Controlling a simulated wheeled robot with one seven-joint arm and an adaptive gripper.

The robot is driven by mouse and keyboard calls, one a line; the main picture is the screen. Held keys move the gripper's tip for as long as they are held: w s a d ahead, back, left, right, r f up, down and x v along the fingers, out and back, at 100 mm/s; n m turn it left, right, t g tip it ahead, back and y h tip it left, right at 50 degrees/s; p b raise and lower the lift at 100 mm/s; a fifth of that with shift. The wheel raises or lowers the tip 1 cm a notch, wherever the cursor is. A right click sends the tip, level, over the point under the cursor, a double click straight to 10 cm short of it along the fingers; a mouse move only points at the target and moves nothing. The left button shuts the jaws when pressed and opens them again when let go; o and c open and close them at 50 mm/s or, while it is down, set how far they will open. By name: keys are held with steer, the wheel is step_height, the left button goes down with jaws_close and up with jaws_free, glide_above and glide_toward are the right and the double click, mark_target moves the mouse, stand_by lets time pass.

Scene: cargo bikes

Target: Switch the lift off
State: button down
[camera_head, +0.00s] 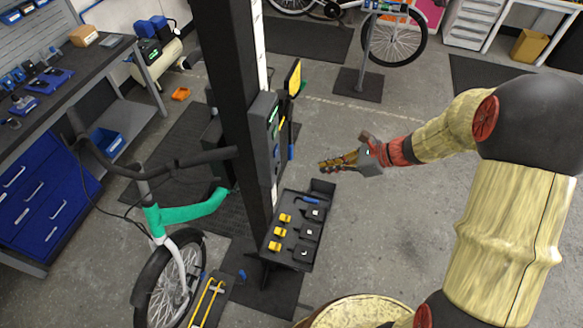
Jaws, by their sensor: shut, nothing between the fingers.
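The lift is a tall dark post (232,95) left of the middle, with a green and black bike clamped beside it. A dark control box (262,138) is mounted on the post's right side. Small green and blue marks show on its face, which I see at a steep angle. I cannot make out a switch or its position. My gripper (335,162) is shut and empty. It is in the air to the right of the control box, pointing left, and appears apart from it.
A tray (319,245) with yellow and black items sticks out low on the post. A yellow panel (294,78) stands beside the box. The green bike (190,211) is left of the post. A workbench (75,85) lines the left.

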steer(key=p, duration=0.1)
glide_toward(278, 170)
step_height(278, 170, down, 5)
steer(key=w+a, duration=0.1)
steer(key=a, duration=0.1)
steer(key=shift+w+a+r+p, duration=0.1)
steer(key=shift+w+a+p, duration=0.25)
steer(key=shift+a, duration=0.35)
steer(key=shift+w+a+r, duration=0.1)
steer(key=shift+a+r, duration=0.2)
steer(key=shift+a, duration=0.15)
steer(key=shift+r+p, duration=0.35)
steer(key=shift+r, duration=0.45)
